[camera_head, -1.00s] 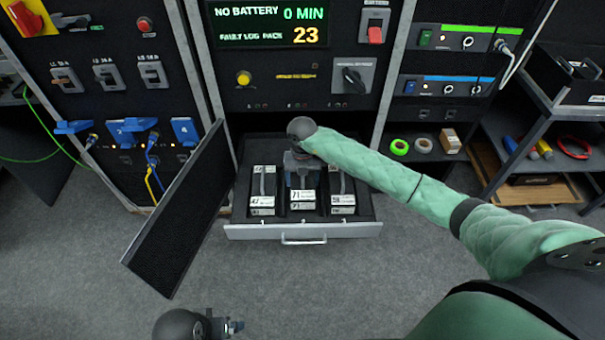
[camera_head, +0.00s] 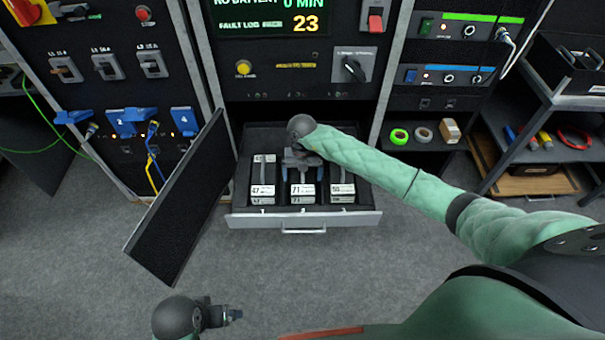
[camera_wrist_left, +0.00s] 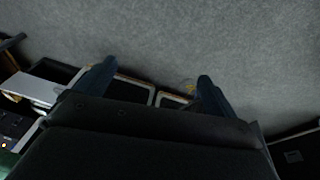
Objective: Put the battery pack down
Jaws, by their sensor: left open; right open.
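The open drawer (camera_head: 345,219) holds three battery packs in a row. The middle pack (camera_head: 302,194), labelled 71, sits in the middle bay with a label of the same number on the drawer below it. The pack labelled 47 (camera_head: 263,191) is to its left, and the pack labelled 58 (camera_head: 342,189) to its right. My right gripper (camera_head: 302,172) is directly above the middle pack, open, its fingers spread either side; the wrist hides the pack's back part. My left gripper (camera_head: 234,313) is low in front of the drawer, open and empty; its spread fingers show in the left wrist view (camera_wrist_left: 150,80).
A black door panel (camera_head: 175,205) stands open left of the drawer. The display (camera_head: 270,18) above reads no battery. Shelves with tape rolls (camera_head: 399,136) and a cart (camera_head: 548,140) are at the right. The floor in front is clear.

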